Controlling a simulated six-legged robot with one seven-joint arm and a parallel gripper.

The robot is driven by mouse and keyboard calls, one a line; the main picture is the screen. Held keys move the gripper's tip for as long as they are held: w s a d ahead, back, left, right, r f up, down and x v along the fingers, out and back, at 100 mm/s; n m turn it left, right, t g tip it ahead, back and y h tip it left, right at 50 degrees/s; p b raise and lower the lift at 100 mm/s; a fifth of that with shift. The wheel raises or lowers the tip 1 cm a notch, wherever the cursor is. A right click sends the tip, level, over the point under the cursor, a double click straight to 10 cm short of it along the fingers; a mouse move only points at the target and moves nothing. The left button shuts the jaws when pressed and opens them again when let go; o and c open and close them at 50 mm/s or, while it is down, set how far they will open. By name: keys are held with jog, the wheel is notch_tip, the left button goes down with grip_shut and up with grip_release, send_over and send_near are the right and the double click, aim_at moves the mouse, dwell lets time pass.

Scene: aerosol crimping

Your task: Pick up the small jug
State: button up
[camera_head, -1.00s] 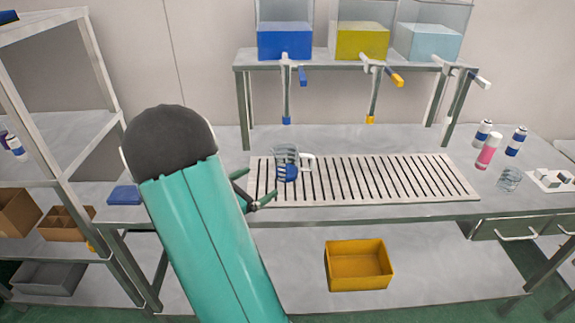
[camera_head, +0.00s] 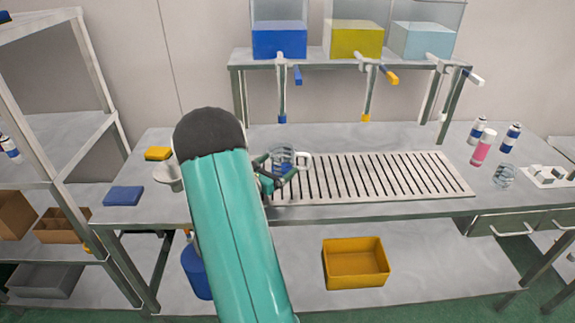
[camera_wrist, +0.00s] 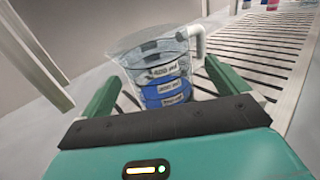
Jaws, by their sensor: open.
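The small jug (camera_head: 282,156) is clear, with a pale handle and measuring marks, and stands upright at the left end of the slatted drain grate. In the wrist view the jug (camera_wrist: 162,75) shows blue lower down and labels on its side. The jug's handle points right. My gripper (camera_head: 276,170) is open, with its green fingers on either side of the jug in the wrist view (camera_wrist: 160,95). Whether the fingers touch it I cannot tell. The lowest part of the jug is hidden behind my gripper's body.
The slatted grate (camera_head: 385,178) runs right along the table and is clear. Taps hang from the tank shelf (camera_head: 345,66) behind. Several bottles (camera_head: 483,148) and a small glass (camera_head: 504,175) stand at the right. A yellow bin (camera_head: 356,262) sits below.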

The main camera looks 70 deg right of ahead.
jog(key=x, duration=0.3)
jog(key=shift+d, duration=0.25)
jog(key=shift+c, duration=0.5)
jog(key=c, duration=1.1)
jog(key=shift+o, duration=0.2)
jog(key=shift+r, duration=0.15)
